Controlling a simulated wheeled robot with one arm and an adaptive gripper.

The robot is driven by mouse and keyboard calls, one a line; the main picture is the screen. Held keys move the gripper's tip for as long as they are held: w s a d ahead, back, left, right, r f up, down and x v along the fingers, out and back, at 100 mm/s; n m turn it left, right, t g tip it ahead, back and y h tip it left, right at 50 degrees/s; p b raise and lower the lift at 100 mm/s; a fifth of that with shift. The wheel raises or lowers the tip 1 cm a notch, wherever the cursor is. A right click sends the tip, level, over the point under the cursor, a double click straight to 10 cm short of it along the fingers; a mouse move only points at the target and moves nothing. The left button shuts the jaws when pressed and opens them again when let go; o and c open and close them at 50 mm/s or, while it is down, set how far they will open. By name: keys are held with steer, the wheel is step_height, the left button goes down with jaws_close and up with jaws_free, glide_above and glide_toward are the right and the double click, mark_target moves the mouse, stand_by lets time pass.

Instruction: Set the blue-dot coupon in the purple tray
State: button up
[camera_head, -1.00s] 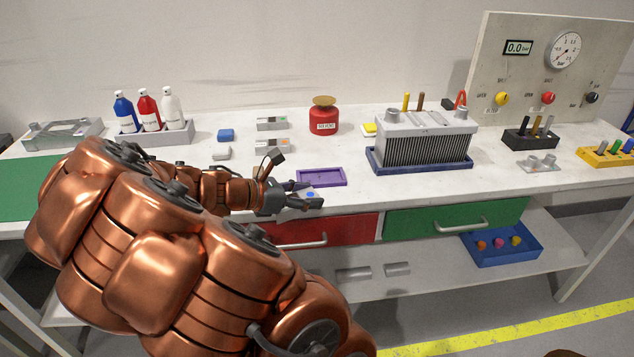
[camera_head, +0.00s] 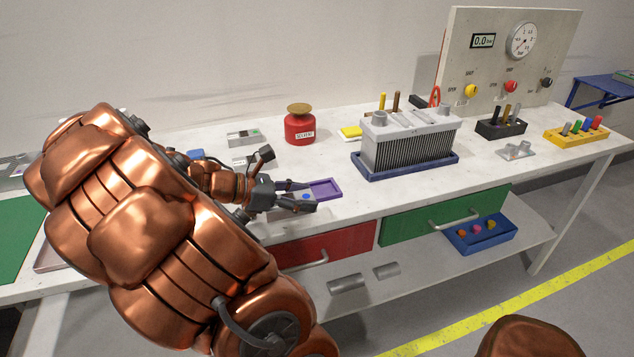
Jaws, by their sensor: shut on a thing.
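My gripper (camera_head: 307,195) is shut on the blue-dot coupon (camera_head: 305,197), a small pale piece with a blue dot on top, at the front of the bench. The fingers cover part of the coupon. The purple tray (camera_head: 336,191) is a shallow rectangle just beyond the fingertips. My gripper and the coupon overlap its left and near side in this view, so part of the tray is hidden. I cannot tell the coupon's height above the bench or the tray. The visible part of the tray looks empty.
A red can (camera_head: 299,129) stands behind the tray. A finned grey block (camera_head: 410,145) in a blue tray (camera_head: 376,176) stands to the right. The red drawer (camera_head: 345,243) and green drawer (camera_head: 420,222) are below the bench edge. Bare bench lies between the purple and blue trays.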

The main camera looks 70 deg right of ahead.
steer(key=p, duration=0.1)
glide_above(325, 190)
steer(key=shift+a+f, duration=0.1)
steer(key=shift+f, duration=2.25)
steer(key=shift+f, duration=0.1)
steer(key=o, duration=1.3)
steer(key=shift+c, duration=0.2)
steer(key=v, duration=1.2)
steer(key=shift+w+a, duration=0.1)
